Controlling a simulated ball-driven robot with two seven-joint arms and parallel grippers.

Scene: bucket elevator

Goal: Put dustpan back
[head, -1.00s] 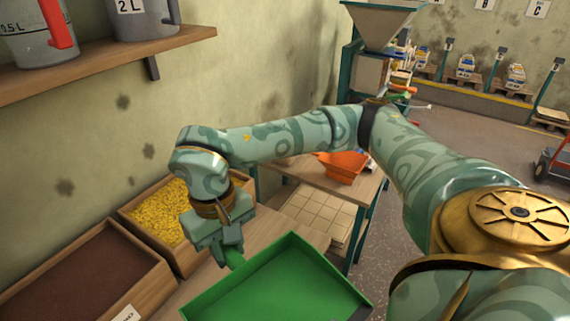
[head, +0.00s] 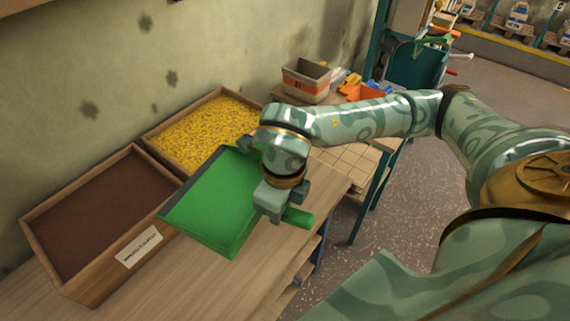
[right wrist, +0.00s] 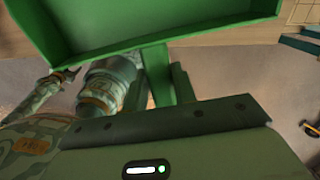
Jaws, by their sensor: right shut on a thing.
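The green dustpan (head: 212,205) is held over the wooden bench, its pan to the left and its handle end sticking out to the right of my right gripper (head: 278,203). My right gripper is shut on the handle. The pan also shows at the top of the right wrist view (right wrist: 150,25). It overlaps the edges of the bins behind it; whether it touches the bench or bins I cannot tell. Small at the left of the right wrist view is what looks like my left gripper (right wrist: 60,78); its jaw state is unclear.
A wooden bin of dark brown material (head: 105,215) and a bin of yellow grains (head: 205,130) stand along the wall. Farther back are a grey and orange container (head: 306,82) and an orange scoop (head: 362,92). The bench front (head: 200,285) is clear.

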